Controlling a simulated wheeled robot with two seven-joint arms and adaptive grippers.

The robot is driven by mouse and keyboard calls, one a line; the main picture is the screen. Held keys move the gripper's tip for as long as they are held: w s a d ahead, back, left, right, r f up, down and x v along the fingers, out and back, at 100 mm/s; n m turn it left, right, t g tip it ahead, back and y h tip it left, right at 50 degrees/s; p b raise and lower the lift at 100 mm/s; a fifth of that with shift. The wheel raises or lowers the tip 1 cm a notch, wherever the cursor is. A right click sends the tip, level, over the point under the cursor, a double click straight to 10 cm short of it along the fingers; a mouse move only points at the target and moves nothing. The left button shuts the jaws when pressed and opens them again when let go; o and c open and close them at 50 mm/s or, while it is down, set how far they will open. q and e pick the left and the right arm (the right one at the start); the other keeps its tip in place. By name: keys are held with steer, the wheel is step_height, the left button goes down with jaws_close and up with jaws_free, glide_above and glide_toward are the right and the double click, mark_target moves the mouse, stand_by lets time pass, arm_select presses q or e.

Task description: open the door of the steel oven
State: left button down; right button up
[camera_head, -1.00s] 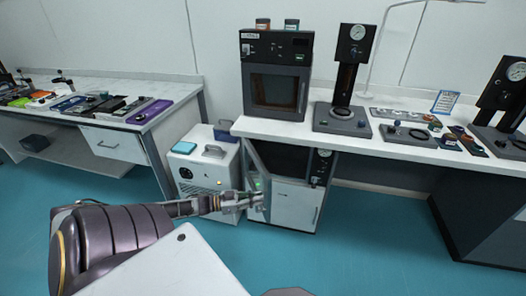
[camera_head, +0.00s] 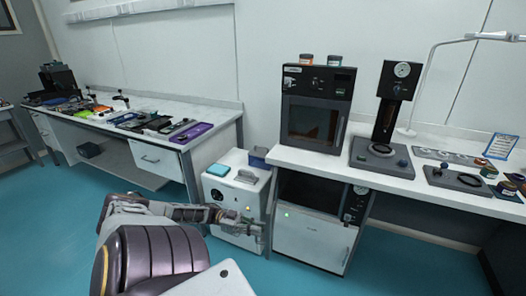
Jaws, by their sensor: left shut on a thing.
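The steel oven (camera_head: 351,207) stands under the right bench, with a dark interior (camera_head: 309,193) above a pale lower panel and a gauge at its right. Its door (camera_head: 271,204) stands open at the left side of the opening, seen nearly edge-on as a narrow strip. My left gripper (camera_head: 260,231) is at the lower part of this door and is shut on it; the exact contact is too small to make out. My left arm reaches in from the bottom left. My right gripper is not in view.
A white cabinet unit (camera_head: 236,197) stands just behind and left of my left gripper. A dark oven (camera_head: 316,112) with a shut door sits on the right bench (camera_head: 330,166). The left bench (camera_head: 215,112) holds several instruments. The teal floor (camera_head: 50,215) is clear at the left.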

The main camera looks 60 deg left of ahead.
arm_select(q)
steer(key=shift+v, duration=1.95)
steer(key=c, duration=1.5)
jaws_free()
steer(key=v, duration=1.2)
steer(key=shift+s+d, duration=0.1)
